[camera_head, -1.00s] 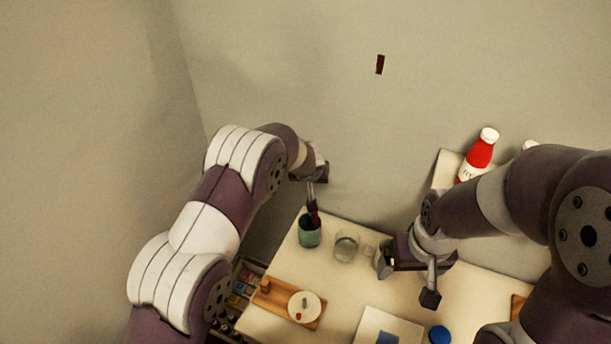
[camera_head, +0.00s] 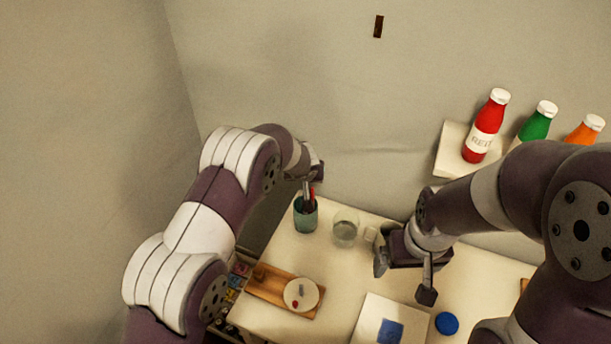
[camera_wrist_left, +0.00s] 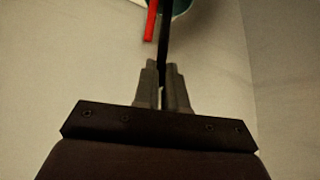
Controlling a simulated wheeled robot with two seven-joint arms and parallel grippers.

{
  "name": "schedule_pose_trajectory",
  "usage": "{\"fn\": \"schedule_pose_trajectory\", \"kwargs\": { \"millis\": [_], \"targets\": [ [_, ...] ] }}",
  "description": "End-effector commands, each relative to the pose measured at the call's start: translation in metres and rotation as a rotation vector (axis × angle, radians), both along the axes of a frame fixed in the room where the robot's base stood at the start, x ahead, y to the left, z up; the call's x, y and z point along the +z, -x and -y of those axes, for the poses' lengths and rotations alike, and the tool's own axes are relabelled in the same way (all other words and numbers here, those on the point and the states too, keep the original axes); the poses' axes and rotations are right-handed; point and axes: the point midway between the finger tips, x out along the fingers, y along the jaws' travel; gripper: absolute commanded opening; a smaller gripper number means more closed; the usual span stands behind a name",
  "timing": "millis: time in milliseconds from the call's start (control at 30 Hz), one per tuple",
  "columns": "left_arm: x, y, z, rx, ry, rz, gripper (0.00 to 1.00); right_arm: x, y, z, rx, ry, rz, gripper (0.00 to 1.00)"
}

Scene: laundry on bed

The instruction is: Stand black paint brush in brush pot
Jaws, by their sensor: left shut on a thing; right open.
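The teal brush pot (camera_head: 306,216) stands on the back left of the white table, and its rim also shows at the top of the left wrist view (camera_wrist_left: 182,6). My left gripper (camera_head: 309,184) is just above the pot. In the left wrist view, my left gripper (camera_wrist_left: 163,72) is shut on the black paint brush (camera_wrist_left: 165,38), which runs down to the pot's mouth. Whether its tip touches the bottom is hidden. A red brush (camera_wrist_left: 151,20) stands beside it in the pot. My right gripper (camera_head: 403,278) is open and empty over the table.
A glass of water (camera_head: 345,230) stands right of the pot, with a small white block (camera_head: 371,234) beside it. A wooden board (camera_head: 266,287) with a round white palette (camera_head: 301,294) lies in front. Bottles, including a red one (camera_head: 486,128), stand on a wall shelf (camera_head: 452,140).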

Motion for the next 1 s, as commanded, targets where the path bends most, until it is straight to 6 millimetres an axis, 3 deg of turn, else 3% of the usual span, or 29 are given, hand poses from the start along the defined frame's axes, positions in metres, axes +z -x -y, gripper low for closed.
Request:
{"fn": "schedule_pose_trajectory", "kwargs": {
  "millis": [200,233,300,667,767,1000],
  "targets": [
    [0.001,0.0,0.0,0.0,0.0,0.0,0.0,0.001,0.0,0.0,0.0,0.0,0.0,0.95],
    [0.001,0.0,0.0,0.0,0.0,0.0,0.21,0.001,0.0,0.0,0.0,0.0,0.0,0.95],
    [0.001,0.0,0.0,0.0,0.0,0.0,0.41,0.001,0.0,0.0,0.0,0.0,0.0,0.95],
    [0.006,0.004,0.0,0.0,0.002,0.002,0.41,-0.004,0.0,0.0,0.0,0.0,0.0,0.95],
    [0.021,0.014,-0.001,0.001,0.002,0.004,0.41,-0.012,0.0,0.0,0.0,0.0,0.0,0.95],
    [0.078,0.05,-0.003,0.0,0.002,0.003,0.41,-0.024,0.0,0.0,0.0,0.0,0.0,0.95]
  ]
}}
